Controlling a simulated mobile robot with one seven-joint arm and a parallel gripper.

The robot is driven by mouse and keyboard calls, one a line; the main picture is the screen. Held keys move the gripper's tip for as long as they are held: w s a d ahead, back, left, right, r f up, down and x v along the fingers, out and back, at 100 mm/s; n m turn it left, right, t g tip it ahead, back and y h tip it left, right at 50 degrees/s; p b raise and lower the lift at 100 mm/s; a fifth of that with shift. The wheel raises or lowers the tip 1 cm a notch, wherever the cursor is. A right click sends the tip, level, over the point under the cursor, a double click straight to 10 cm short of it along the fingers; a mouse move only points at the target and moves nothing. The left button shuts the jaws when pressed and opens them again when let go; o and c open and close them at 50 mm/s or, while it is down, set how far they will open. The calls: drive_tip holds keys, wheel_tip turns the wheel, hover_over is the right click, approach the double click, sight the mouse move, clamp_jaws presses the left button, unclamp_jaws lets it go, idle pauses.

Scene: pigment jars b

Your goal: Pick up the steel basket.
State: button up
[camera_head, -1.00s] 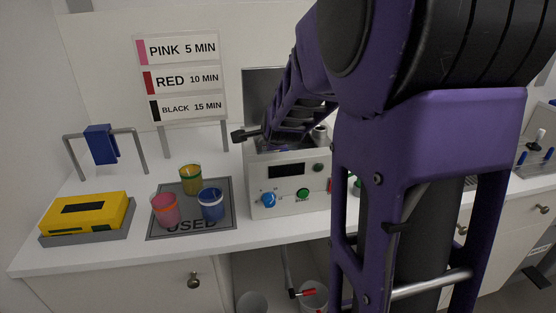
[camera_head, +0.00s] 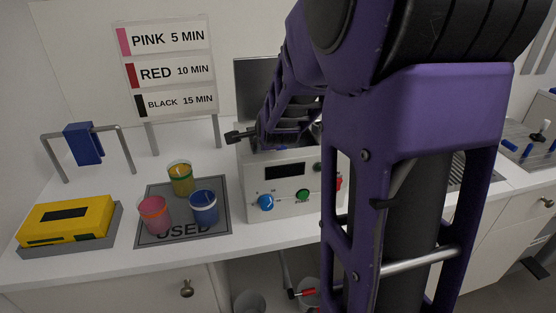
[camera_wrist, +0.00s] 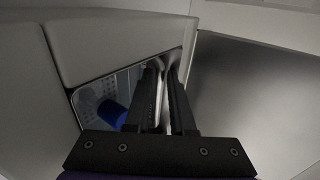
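The steel basket (camera_wrist: 92,103) shows in the wrist view as a perforated metal wall inside the tank, left of my fingers. A blue jar (camera_wrist: 113,114) sits in it. My gripper (camera_wrist: 163,70) points down into the tank opening with its two dark fingers close together. A narrow pale metal strip shows between the fingers. I cannot tell whether they press on it or whether it is part of the basket. The cleaner box (camera_head: 255,203) with knobs and a display stands under my gripper.
Left of the cleaner, a pink jar (camera_head: 154,216), a yellow jar (camera_head: 181,178) and a blue jar (camera_head: 204,208) stand on the grey USED mat (camera_head: 160,238). A yellow device (camera_head: 66,219), a rack with a blue clip (camera_head: 83,144) and a time sign (camera_head: 168,70) stand nearby.

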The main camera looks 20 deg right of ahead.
drive_tip(key=shift+c, duration=0.2)
drive_tip(key=shift+s, duration=0.1)
clamp_jaws()
idle(1.0)
